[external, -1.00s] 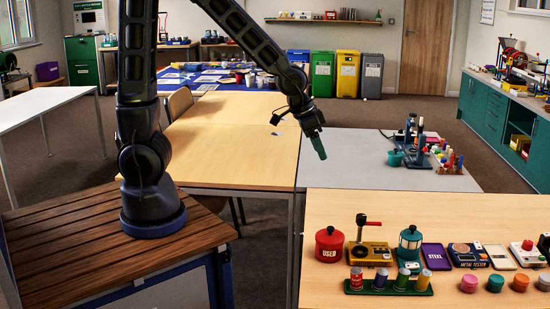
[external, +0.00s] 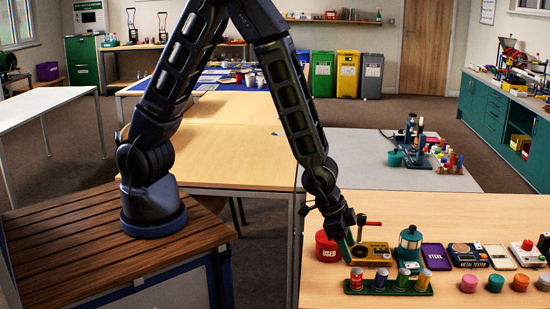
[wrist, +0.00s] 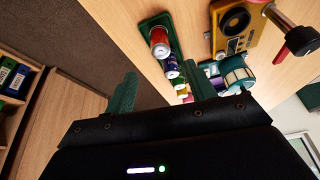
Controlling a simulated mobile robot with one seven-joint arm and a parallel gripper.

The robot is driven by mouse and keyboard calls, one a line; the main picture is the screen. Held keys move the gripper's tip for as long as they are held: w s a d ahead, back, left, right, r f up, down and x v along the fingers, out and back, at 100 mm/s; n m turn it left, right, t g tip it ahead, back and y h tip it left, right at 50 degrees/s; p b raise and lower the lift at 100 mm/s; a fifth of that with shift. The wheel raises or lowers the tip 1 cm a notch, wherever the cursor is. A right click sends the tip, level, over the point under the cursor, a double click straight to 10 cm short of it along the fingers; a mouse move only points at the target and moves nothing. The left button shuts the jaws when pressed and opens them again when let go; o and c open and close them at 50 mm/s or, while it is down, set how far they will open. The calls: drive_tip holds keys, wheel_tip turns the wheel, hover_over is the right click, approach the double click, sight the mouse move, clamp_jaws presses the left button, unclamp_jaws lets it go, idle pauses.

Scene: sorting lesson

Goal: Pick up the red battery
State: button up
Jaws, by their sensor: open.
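The red battery (external: 356,280) stands upright at the left end of a green holder (external: 410,292) on the right-hand wooden table. In the wrist view the red battery (wrist: 159,42) shows beyond and between my fingertips, with the holder's bare end (wrist: 151,23) beside it. My gripper (external: 347,254) hangs above and just behind the red battery, apart from it. In the wrist view my gripper (wrist: 164,88) has its two green fingers spread with nothing between them.
Blue (external: 381,281), green (external: 402,280) and yellow (external: 424,280) batteries share the holder. Close behind stand a red USED pot (external: 326,249), a yellow device (external: 374,257) with a red handle and a teal lantern-like pot (external: 410,243). The table front is clear.

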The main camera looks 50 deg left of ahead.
sight(355, 270)
drive_tip(key=x, duration=0.4)
drive_tip(key=shift+w+f, duration=0.1)
drive_tip(key=shift+f, duration=0.2)
drive_tip(key=shift+a+x, duration=0.15)
drive_tip(key=shift+x, duration=1.3)
drive_tip(key=shift+a+x, duration=0.1)
drive_tip(key=shift+x, duration=1.4)
drive_tip(key=shift+f, duration=0.1)
drive_tip(key=c, duration=1.1)
